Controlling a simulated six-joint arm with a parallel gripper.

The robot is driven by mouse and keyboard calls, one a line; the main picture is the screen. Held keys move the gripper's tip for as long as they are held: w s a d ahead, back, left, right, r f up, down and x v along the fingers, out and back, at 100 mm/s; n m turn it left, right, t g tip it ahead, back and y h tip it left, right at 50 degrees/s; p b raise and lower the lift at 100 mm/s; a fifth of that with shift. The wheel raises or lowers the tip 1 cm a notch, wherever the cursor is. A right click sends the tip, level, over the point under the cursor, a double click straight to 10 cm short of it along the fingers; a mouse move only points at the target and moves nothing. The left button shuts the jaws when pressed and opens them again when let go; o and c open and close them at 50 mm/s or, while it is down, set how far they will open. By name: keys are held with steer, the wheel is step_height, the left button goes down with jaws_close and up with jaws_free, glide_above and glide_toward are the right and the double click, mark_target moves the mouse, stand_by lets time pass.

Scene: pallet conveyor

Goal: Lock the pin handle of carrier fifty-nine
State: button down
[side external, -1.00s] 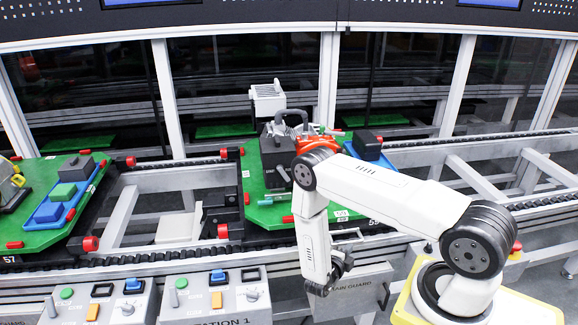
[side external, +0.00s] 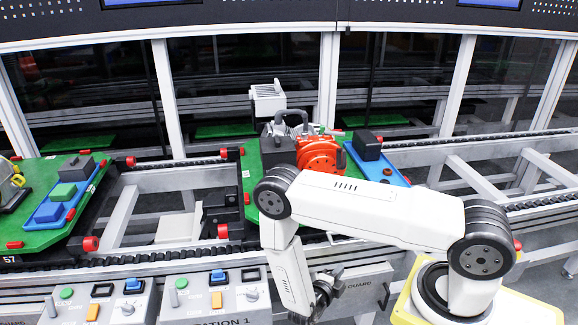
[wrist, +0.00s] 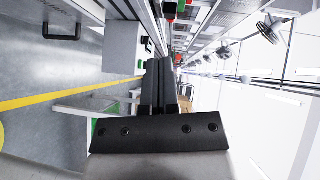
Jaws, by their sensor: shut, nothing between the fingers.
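The green carrier (side external: 250,186) stands on the conveyor at the middle of the side view. It bears a dark machine with a handle, an orange round part (side external: 318,155) and a blue tray (side external: 388,172) with a dark block. My arm covers the carrier's front edge and its number plate, and I cannot make out the pin handle. My gripper (side external: 328,288) hangs low in front of the conveyor, near the guard panel and apart from the carrier. In the wrist view its dark fingers (wrist: 157,82) are together, with nothing held.
Another green carrier (side external: 30,238), marked 57, stands at the left with a blue tray. Control boxes with buttons (side external: 216,300) stand at the front left. A guard panel (side external: 368,285) is close behind my gripper. The conveyor rails run across behind.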

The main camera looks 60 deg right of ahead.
steer(key=shift+a+r, duration=0.1)
steer(key=shift+a, duration=0.7)
steer(key=shift+w, duration=0.1)
steer(key=w+a+r+n+t+y, duration=0.35)
steer(key=w+r+n+y, duration=0.2)
steer(key=w+n, duration=0.25)
steer(key=w+a+r+n+t+y, duration=0.3)
steer(key=w+a+r+n+y, duration=0.2)
steer(key=w+n+y, duration=0.2)
steer(key=s+a+r+n+g+y, duration=0.1)
steer(key=s+a+r+n+y, duration=0.3)
steer(key=r+n, duration=0.5)
steer(key=s+d+r+n+g, duration=0.1)
steer(key=s+r+n, duration=0.3)
steer(key=s+n, duration=0.5)
steer(key=shift+d+r+n+g, duration=0.35)
steer(key=shift+n+g, duration=0.35)
steer(key=shift+g, duration=0.15)
